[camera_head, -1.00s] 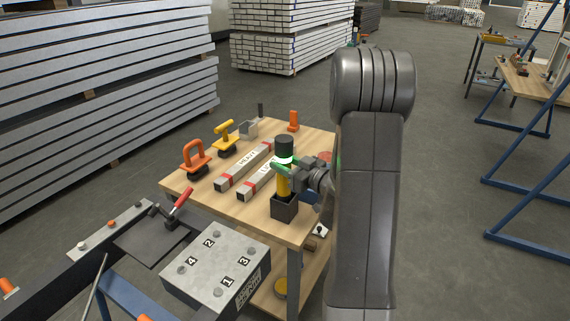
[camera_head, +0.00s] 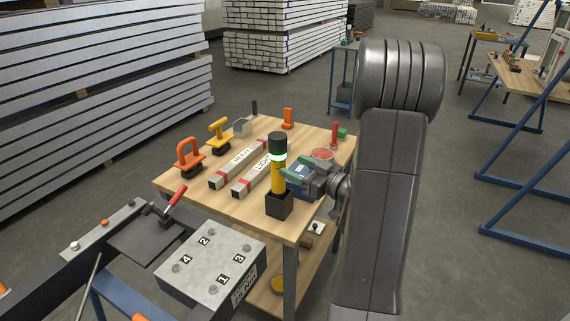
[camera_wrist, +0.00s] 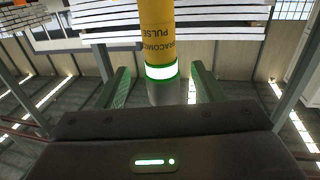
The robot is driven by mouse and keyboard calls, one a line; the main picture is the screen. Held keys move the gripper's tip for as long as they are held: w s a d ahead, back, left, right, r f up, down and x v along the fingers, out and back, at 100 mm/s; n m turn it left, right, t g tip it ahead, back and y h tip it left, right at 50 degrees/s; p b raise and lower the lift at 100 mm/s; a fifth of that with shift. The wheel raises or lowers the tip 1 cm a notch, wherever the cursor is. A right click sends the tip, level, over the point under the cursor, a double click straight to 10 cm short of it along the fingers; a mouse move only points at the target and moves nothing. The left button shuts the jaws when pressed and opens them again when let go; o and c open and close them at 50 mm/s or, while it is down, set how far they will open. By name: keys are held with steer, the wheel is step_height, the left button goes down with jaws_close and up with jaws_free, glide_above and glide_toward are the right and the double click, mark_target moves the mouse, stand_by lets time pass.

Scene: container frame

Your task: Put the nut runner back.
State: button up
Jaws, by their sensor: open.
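The nut runner (camera_head: 278,174) has a yellow body, a black top and a lit green-white ring. It stands upright in a small black holder (camera_head: 279,206) at the table's near right corner. In the wrist view, the nut runner (camera_wrist: 158,35) shows yellow with dark lettering and a glowing green ring above a grey end. My gripper (camera_head: 290,170) is open to the right of the nut runner, with its green-padded fingers pointing toward it. In the wrist view, the gripper (camera_wrist: 160,85) has a finger on either side of the tool's line, with visible gaps.
Two bars (camera_head: 238,166) marked HEAVY and LIGHT lie on the wooden table (camera_head: 215,192). Orange (camera_head: 188,156) and yellow (camera_head: 218,136) handled tools stand at its left. A numbered metal block (camera_head: 212,260) is in front. A reddish disc (camera_head: 322,154) lies behind my gripper.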

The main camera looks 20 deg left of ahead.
mark_target(284, 162)
steer(key=v, duration=0.5)
steer(key=shift+s+d, duration=0.1)
steer(key=shift+d, duration=0.15)
steer(key=shift+a, duration=0.1)
steer(key=x, duration=1.1)
steer(key=shift+a+p, duration=0.3)
steer(key=shift+p, duration=0.1)
steer(key=shift+a+f, duration=0.15)
steer(key=shift+a, duration=0.05)
steer(key=shift+d, duration=0.1)
